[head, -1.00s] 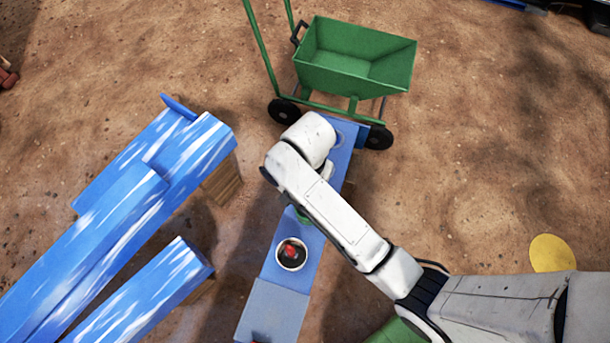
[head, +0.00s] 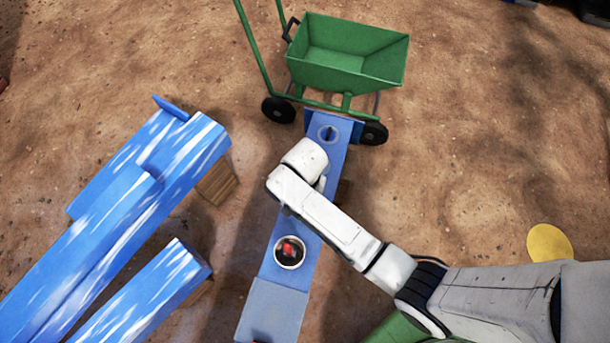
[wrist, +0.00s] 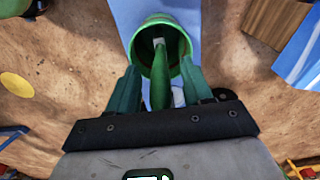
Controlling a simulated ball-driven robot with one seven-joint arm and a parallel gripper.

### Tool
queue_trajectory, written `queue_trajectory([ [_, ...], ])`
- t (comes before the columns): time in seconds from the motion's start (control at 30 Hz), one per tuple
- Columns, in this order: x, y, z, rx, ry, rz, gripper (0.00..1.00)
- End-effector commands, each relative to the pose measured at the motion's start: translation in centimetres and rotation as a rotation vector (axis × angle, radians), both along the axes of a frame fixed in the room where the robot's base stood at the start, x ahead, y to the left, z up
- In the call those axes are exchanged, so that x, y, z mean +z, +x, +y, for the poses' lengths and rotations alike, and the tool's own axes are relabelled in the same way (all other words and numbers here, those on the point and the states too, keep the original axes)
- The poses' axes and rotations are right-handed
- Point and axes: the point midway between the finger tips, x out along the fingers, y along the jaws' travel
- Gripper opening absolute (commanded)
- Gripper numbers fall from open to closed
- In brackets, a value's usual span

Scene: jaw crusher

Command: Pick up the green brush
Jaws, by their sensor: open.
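In the wrist view, a green brush (wrist: 159,88) with a grey part near its far end appears to stand in a round green pot (wrist: 138,32) on the blue plank. My gripper (wrist: 160,68) is open, with one teal finger on each side of the brush's green part. I cannot tell whether the fingers touch it. In the head view, my arm hides the gripper, brush and green pot.
The narrow blue plank (head: 271,298) carries a pale-rimmed pot (head: 289,265) with a red item inside. A green cart (head: 345,68) stands at its far end. Blue-and-white beams (head: 110,200) lie left. A yellow disc (head: 549,243) lies on open ground at right.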

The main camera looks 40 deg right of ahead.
Motion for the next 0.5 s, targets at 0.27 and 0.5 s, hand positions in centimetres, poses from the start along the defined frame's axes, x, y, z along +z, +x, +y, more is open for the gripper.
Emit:
queue_trajectory([
  [0.27, 0.04, 0.02, 0.03, 0.000, 0.000, 0.000, 0.39],
  [0.5, 0.05, 0.02, 0.03, 0.001, 0.000, 0.000, 0.17],
])
